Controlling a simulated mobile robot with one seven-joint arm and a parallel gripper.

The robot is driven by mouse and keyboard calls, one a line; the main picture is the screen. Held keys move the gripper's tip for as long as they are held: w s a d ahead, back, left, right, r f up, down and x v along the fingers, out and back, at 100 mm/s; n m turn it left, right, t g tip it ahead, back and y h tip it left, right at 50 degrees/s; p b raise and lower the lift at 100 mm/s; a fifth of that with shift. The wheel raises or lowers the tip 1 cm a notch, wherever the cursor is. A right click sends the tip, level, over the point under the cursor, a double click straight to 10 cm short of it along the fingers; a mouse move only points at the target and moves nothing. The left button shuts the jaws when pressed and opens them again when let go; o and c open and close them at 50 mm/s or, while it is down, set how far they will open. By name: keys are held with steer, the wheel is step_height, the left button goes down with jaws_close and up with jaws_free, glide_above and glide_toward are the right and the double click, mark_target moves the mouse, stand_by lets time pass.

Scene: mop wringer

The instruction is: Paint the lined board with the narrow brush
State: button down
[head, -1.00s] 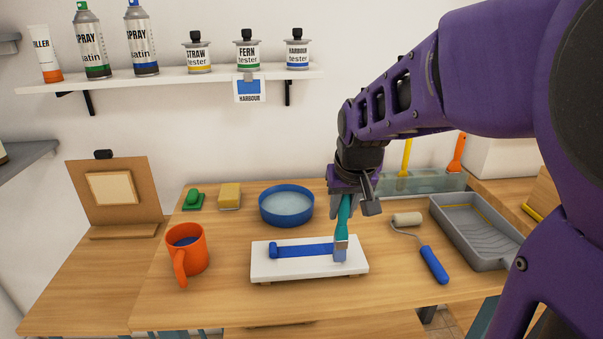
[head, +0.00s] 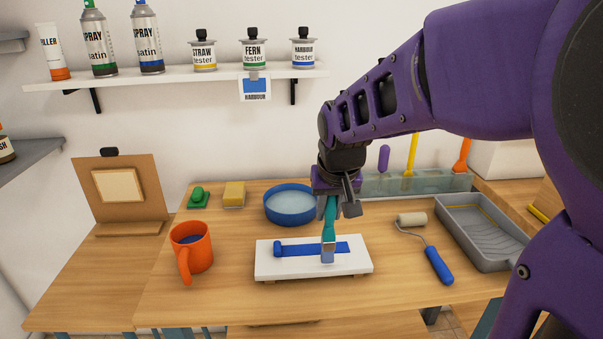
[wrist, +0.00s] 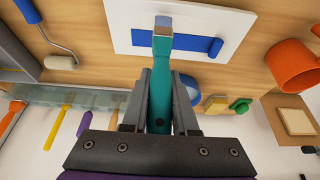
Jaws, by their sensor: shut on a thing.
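The white board (head: 265,266) lies flat on the workbench, raised slightly on small supports. A blue paint stripe (head: 300,249) runs left to right along it, with a thicker blue end at the left. My gripper (head: 330,203) is above the board, shut on the teal handle of the narrow brush (head: 329,226). The brush points down, its metal ferrule and bluish bristles over the stripe's right part; exact contact cannot be told. In the wrist view the brush (wrist: 162,70) sits between the fingers, its tip over the board (wrist: 122,20). Guide lines are not distinguishable.
An orange mug (head: 193,252) of blue paint stands left of the board. A blue water bowl (head: 290,207) is behind it. A roller (head: 437,264) and grey tray (head: 485,245) lie right. A glass trough (head: 390,184) with tools stands behind.

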steer(key=shift+a+b, duration=0.5)
steer(key=shift+a, duration=4.2)
steer(key=shift+d+p, duration=0.7)
steer(key=shift+d, duration=4.5)
steer(key=d, duration=0.2)
steer(key=shift+d, duration=0.3)
step_height(320, 180, up, 7)
steer(key=p, duration=0.5)
